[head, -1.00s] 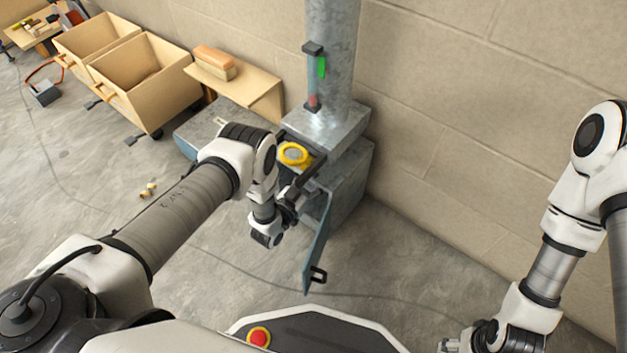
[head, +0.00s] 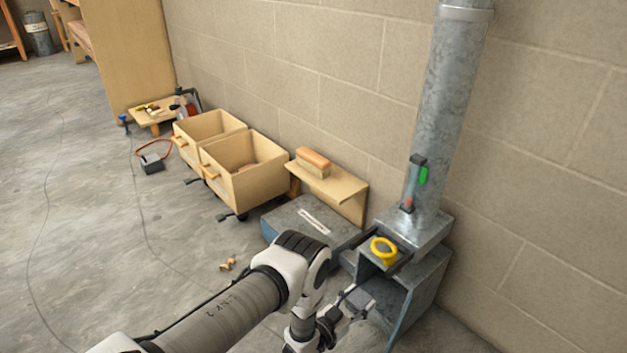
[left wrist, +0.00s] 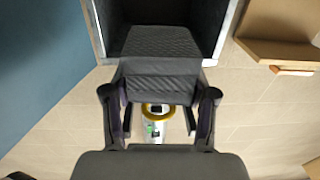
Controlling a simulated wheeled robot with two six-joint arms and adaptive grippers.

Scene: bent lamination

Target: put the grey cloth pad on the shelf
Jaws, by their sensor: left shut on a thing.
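My left gripper (left wrist: 160,103) is shut on the grey cloth pad (left wrist: 160,88), a dark, quilted piece that shows a bend across it. In the left wrist view the pad is at the mouth of an open metal box (left wrist: 229,27); how far in it is, I cannot tell. In the head view the pad (head: 360,303) is grey beside my left gripper (head: 338,316), in front of the box. The wooden shelf (head: 348,186) is on the wall left of the duct and carries a brush (head: 313,162). My right gripper is out of view.
A blue door panel (left wrist: 40,65) stands at the left in the left wrist view. A low metal lid (head: 290,222) and wooden bins (head: 245,180) lie left of the box.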

